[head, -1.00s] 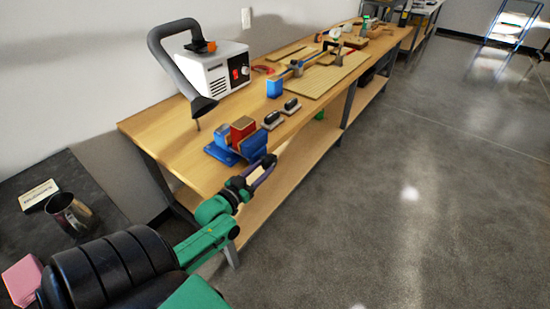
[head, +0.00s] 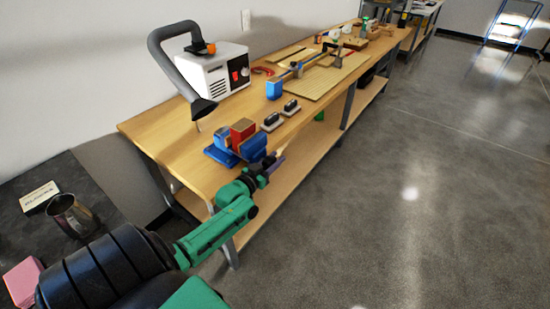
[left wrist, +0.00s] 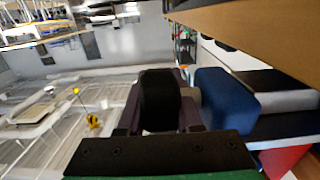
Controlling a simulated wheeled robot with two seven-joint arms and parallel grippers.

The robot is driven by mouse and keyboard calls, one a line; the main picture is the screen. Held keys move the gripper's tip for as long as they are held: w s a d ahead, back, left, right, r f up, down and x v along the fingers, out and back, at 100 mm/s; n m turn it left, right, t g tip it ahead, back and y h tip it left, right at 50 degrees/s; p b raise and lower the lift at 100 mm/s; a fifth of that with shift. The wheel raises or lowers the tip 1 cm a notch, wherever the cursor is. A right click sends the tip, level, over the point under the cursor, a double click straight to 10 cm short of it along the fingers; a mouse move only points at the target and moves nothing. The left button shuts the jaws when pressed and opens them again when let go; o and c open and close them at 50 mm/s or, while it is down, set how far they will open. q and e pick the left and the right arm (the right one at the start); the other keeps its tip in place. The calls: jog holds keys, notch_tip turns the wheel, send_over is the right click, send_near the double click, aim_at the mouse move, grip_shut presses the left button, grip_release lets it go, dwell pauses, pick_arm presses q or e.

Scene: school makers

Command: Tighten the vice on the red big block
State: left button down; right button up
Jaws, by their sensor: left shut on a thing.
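The red big block (head: 242,131) sits between the jaws of the blue vice (head: 252,146) at the bench's front edge. In the left wrist view the vice (left wrist: 226,97) is just right of my fingers, with a red part of the block (left wrist: 285,160) at the lower right. My left gripper (head: 273,166) is at the vice's front, on the handle side, and its purple fingers (left wrist: 160,103) also show in the left wrist view. It is shut on the vice handle, which is mostly hidden by the fingers. My right gripper is out of view.
A metal cup (head: 70,214) is on the dark table at left. The floor in front of the bench is clear.

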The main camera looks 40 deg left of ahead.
pick_arm(q)
jog(key=g+p, duration=0.1)
jog(key=p, duration=0.1)
jog(key=shift+r+p, duration=0.2)
jog(key=shift+p, duration=0.1)
jog(key=shift+f, duration=0.45)
jog(key=c, duration=0.9)
grip_release()
jog(key=shift+o, duration=0.2)
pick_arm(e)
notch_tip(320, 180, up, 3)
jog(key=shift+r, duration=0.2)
pick_arm(q)
jog(key=s+r, duration=0.2)
jog(key=s, duration=1.2)
jog(key=shift+s+d, duration=0.2)
jog(key=shift+s, duration=0.05)
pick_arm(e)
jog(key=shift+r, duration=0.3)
